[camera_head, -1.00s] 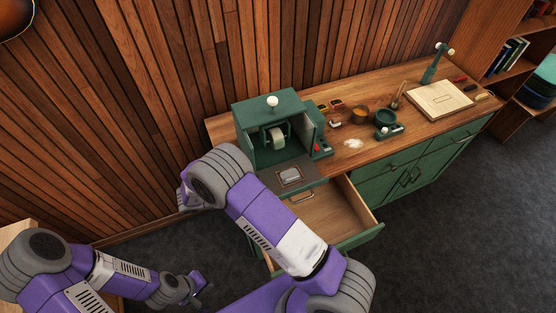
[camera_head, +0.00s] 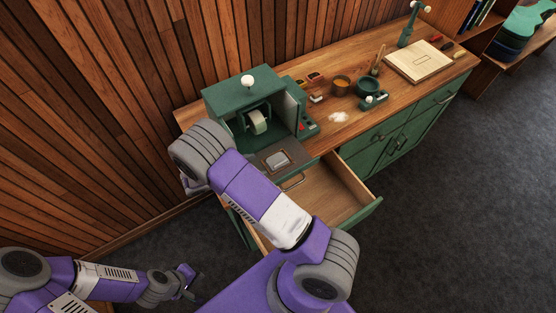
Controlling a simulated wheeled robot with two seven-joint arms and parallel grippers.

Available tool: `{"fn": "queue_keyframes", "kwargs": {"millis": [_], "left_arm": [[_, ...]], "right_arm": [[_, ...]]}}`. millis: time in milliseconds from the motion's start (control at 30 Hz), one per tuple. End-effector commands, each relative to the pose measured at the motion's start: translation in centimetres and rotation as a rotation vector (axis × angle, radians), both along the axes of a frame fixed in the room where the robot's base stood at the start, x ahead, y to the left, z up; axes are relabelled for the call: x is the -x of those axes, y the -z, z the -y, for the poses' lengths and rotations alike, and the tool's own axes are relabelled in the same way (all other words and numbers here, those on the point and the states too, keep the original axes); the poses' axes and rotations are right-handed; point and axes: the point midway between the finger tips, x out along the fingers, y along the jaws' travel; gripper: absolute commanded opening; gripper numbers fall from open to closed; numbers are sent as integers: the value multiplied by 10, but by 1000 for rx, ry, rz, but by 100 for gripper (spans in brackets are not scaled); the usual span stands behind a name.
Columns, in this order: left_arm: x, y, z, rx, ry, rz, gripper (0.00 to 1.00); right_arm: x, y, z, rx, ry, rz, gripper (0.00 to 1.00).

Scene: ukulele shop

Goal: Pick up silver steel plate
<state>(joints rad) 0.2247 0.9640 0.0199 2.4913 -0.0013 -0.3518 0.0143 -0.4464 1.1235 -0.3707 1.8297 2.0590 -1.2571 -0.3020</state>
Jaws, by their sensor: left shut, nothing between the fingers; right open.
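A small silver plate (camera_head: 278,160), which looks like the silver steel plate, lies on the dark front panel (camera_head: 262,164) of a green machine (camera_head: 243,97). My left gripper (camera_head: 191,283) is low at the bottom left, well below and left of the plate, shut and empty. My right arm reaches up across the front of the machine, with its grey joint left of the plate. The fingers of my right gripper are hidden behind that arm.
An open wooden drawer (camera_head: 335,203) juts out below the machine. The grey floor (camera_head: 450,220) is clear at right.

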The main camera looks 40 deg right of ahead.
Motion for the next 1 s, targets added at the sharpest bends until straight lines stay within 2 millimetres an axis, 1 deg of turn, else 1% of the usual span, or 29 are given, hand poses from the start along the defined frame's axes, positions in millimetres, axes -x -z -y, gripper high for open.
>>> {"fn": "queue_keyframes", "kwargs": {"millis": [33, 100, 267, 367, 500, 633, 767, 967, 1000], "left_arm": [[0, -2, 0, 0, 0, 0, 0], [0, -2, 0, 0, 0, 1, 0], [0, -3, 0, 0, 0, 0, 0], [0, -4, 0, 0, 0, 0, 0], [0, -6, 0, 0, 0, 0, 0], [0, -7, 0, 0, 0, 0, 0], [0, -8, 0, 0, 0, 0, 0], [0, -8, 0, 0, 0, 0, 0], [0, -8, 0, 0, 0, 0, 0]], "right_arm": [[2, -1, 8, 0, 2, -1, 72], [2, 0, 16, 0, 1, 0, 72], [3, 0, 24, -1, 0, 0, 72], [5, -1, 36, 1, 1, -2, 72], [8, 11, 59, 2, 2, -3, 72], [9, 19, 74, 1, 0, -2, 72], [9, 22, 81, -1, 0, -1, 72], [9, 22, 81, -1, -1, 1, 72], [9, 22, 81, -1, -1, 1, 68]]}}
